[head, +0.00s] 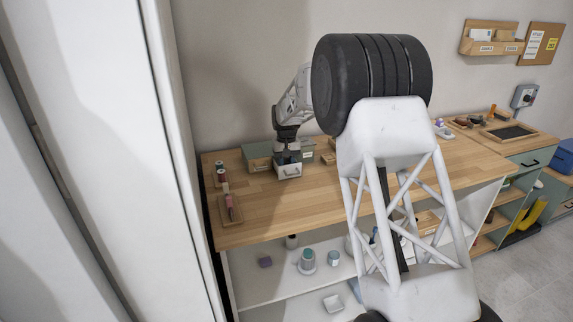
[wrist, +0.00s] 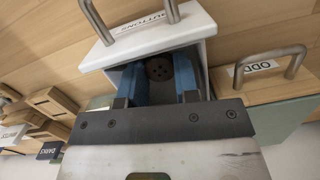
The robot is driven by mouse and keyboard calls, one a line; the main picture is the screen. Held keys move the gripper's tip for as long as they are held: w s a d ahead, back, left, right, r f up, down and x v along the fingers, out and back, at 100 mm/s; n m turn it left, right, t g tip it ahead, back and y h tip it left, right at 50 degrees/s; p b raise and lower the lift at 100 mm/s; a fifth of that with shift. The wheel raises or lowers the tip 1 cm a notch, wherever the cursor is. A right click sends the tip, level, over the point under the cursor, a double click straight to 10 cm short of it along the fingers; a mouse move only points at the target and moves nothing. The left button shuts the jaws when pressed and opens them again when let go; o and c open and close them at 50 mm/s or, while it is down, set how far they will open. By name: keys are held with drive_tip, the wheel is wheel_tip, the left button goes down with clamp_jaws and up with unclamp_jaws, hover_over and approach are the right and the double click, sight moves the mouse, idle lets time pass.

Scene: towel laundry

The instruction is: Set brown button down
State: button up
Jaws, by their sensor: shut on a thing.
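My gripper (wrist: 159,75) has its blue fingers closed on a dark brown round button (wrist: 159,69) with small holes. The fingers and the button are down inside the open white drawer (wrist: 160,38) labelled BUTTONS, near its front wall. I cannot tell whether the button touches the drawer floor. In the head view my gripper (head: 287,157) points down into the same pulled-out drawer (head: 289,172); the button is hidden there.
A wooden-front drawer (wrist: 262,88) labelled ODD is beside the button drawer. The green drawer cabinet (head: 257,158) stands on the wooden worktop (head: 270,205). Spools (head: 222,178) and a small tray (head: 230,211) are at the left. The front middle of the worktop is clear.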

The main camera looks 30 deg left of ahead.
drive_tip(key=shift+f, duration=0.15)
drive_tip(key=o, duration=0.6)
drive_tip(key=r, duration=0.8)
drive_tip(key=w+r, duration=0.1)
drive_tip(key=r, duration=0.3)
drive_tip(key=shift+w+a+r, duration=0.1)
drive_tip(key=shift+a, duration=0.25)
idle(0.5)
